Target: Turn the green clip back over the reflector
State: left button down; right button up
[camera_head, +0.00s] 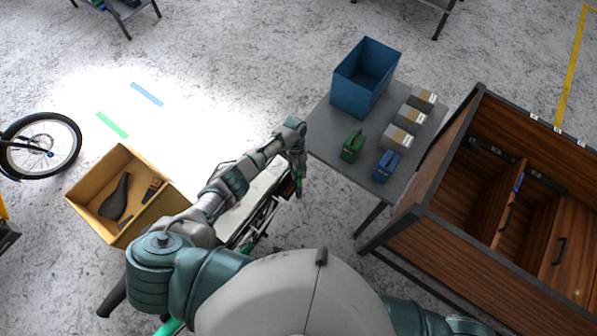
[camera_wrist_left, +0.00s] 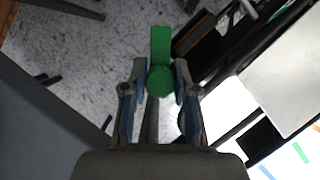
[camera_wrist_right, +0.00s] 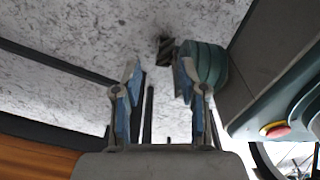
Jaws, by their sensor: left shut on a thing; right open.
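The green clip (camera_wrist_left: 161,52) stands between the fingers of my left gripper (camera_wrist_left: 160,82) in the left wrist view, its round end between the blue pads and its flat arm pointing up the picture. In the head view my left gripper (camera_head: 299,172) reaches down beside the bike's rear frame, and a bit of the clip (camera_head: 299,187) shows below it. I cannot make out the reflector; it is hidden or too small to tell. My right gripper (camera_wrist_right: 158,76) is open and empty in the right wrist view; it is outside the head view.
A grey table (camera_head: 335,135) right of the gripper holds a blue bin (camera_head: 362,88), a green box (camera_head: 352,146), a blue box (camera_head: 387,165) and grey packages. A wooden cargo box (camera_head: 450,240) stands at the right. A yellow crate (camera_head: 150,225) and wheel (camera_head: 72,150) are at left.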

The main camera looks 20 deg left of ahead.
pick_arm(q)
jog(key=m+y, duration=0.1)
jog(key=m, duration=0.2)
jog(key=shift+d+m, duration=0.1)
jog(key=shift+m, duration=0.3)
jog(key=m+y, duration=0.1)
jog(key=m, duration=0.1)
jog(key=shift+m+y, duration=0.3)
jog(key=shift+m, duration=0.1)
jog(key=shift+m+y, duration=0.3)
jog(key=shift+m, duration=0.5)
pick_arm(e)
jog(key=shift+s+d, duration=0.1)
jog(key=shift+s, duration=0.3)
jog(key=shift+w, duration=0.4)
pick_arm(q)
jog(key=shift+w, duration=0.1)
jog(key=c, duration=0.9)
grip_release()
pick_arm(e)
jog(key=shift+s, duration=0.2)
jog(key=shift+s, duration=0.1)
